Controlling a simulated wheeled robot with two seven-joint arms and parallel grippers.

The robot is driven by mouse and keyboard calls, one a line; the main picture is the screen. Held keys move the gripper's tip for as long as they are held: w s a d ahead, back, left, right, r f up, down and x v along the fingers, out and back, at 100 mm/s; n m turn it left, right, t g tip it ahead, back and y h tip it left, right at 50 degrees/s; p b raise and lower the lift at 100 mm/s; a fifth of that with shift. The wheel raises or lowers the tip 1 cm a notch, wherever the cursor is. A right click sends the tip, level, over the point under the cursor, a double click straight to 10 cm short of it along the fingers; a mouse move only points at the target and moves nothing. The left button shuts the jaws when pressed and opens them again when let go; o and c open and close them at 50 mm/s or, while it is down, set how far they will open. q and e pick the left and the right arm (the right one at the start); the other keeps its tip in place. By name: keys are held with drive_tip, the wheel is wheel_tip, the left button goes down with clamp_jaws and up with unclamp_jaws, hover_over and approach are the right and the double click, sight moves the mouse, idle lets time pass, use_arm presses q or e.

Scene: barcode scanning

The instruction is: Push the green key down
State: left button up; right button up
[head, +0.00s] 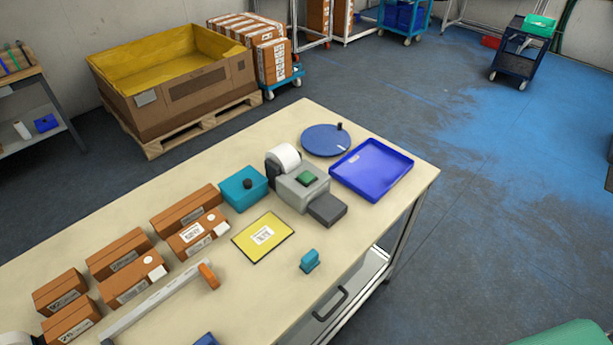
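The green key (307,177) sits on top of a grey label printer (292,195) on the table. The key looks raised above the housing, with nothing on or touching it. A white label roll (284,157) is mounted at the printer's back left, and a dark grey block (327,208) adjoins its front right. Neither of my grippers can be made out in the head view.
A blue tray (372,169) and a round blue disc (326,140) lie beyond the printer. A teal box (243,188) and a yellow mat (262,238) are to its left. Several brown boxes (126,283) stand farther left. A small teal block (310,261) is near the front edge.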

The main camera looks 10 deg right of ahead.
clamp_jaws()
idle(1.5)
